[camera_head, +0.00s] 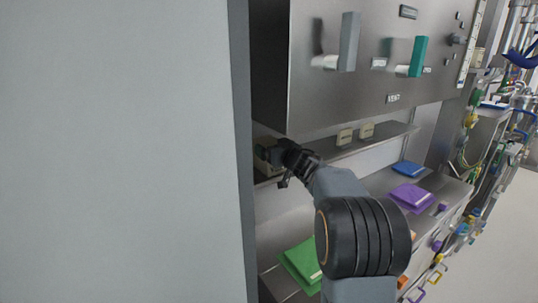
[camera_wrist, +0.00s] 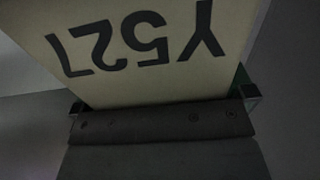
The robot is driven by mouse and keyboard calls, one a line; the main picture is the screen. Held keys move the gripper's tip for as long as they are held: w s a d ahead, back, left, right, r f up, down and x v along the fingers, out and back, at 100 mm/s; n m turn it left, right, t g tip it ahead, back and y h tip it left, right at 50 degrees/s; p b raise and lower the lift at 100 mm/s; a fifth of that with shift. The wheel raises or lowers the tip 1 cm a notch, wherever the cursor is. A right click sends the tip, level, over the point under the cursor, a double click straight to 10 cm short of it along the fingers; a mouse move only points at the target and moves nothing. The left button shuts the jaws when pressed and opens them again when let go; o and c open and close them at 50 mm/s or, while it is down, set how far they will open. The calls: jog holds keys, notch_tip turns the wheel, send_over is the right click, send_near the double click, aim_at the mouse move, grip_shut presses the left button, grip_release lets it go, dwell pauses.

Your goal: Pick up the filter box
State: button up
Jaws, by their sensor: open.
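A beige box (camera_wrist: 150,50) with the dark label "Y527", upside down in the picture, fills the middle of the wrist view. I take it for the filter box. In the head view a beige box (camera_head: 264,148) sits at the left end of the shelf, partly hidden by my gripper (camera_head: 280,156) and the grey panel. In the wrist view my gripper (camera_wrist: 165,103) is open, with a fingertip near each side of the box's near edge. I cannot tell whether the fingers touch it.
A large grey panel (camera_head: 120,150) blocks the left. Green (camera_head: 298,262), purple (camera_head: 411,196) and blue (camera_head: 408,169) flat items lie below.

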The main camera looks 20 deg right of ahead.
jog(key=shift+c, duration=0.4)
jog(key=c, duration=0.6)
jog(key=shift+c, duration=0.6)
jog(key=shift+r, duration=0.15)
